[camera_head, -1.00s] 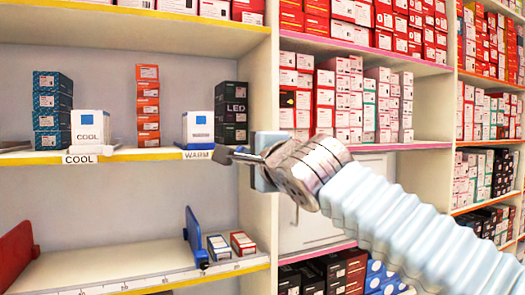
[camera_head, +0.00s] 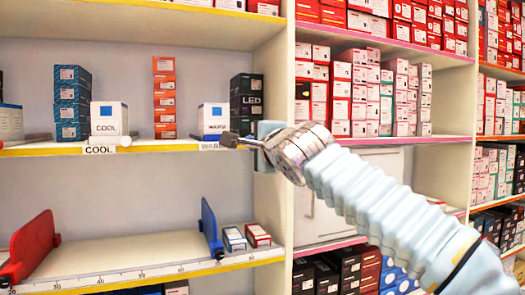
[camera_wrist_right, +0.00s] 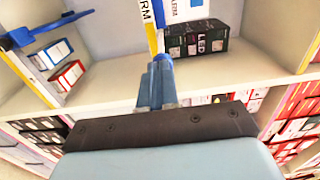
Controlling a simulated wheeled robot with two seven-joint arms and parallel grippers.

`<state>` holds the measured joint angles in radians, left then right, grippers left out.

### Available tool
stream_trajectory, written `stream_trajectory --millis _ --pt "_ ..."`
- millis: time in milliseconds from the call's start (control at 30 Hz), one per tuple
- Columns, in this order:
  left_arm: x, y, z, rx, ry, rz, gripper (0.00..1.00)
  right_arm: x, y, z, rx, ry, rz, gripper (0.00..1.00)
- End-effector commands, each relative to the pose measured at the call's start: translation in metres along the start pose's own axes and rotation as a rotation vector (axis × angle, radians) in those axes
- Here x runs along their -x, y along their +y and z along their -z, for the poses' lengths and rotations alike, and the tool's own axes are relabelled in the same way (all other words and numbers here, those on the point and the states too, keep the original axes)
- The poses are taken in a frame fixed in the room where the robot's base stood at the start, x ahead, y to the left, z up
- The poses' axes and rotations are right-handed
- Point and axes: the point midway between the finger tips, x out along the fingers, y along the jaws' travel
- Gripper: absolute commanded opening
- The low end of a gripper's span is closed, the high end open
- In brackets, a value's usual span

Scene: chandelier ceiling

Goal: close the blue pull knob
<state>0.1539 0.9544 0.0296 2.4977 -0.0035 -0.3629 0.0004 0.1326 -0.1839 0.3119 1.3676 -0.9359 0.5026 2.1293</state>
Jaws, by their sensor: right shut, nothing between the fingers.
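The divider also shows at the top left of the wrist view (camera_wrist_right: 50,28). My right gripper (camera_head: 230,140) is shut and empty, in front of the upper shelf's edge by the WARM label, above and slightly right of the divider. Its closed fingers (camera_wrist_right: 157,85) point at the upper shelf in the wrist view. It is apart from the blue divider and knob. My left gripper is not in view.
A red divider (camera_head: 35,245) stands at the left of the lower shelf, with bare shelf between. Two small boxes (camera_head: 245,237) lie right of the blue divider. The WARM box (camera_head: 213,120) and black LED boxes (camera_head: 247,95) stand near my gripper. A vertical shelf post (camera_head: 279,210) is close by.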

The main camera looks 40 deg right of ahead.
Motion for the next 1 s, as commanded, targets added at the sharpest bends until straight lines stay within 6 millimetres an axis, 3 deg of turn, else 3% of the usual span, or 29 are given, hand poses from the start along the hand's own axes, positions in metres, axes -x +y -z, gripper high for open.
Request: stream_trajectory --millis 200,433,633,1000 --pt "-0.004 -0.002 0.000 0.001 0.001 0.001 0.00 -0.048 0.002 -0.001 -0.001 0.000 -0.003 0.00" --pt "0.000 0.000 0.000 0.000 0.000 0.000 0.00 -0.084 0.000 0.000 0.000 0.000 -0.002 0.00" --pt "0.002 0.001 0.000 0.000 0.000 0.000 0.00 -0.098 -0.001 0.000 0.001 0.000 0.001 0.00" --pt "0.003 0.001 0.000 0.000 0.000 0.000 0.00 -0.101 -0.002 0.001 0.002 0.001 0.005 0.00"
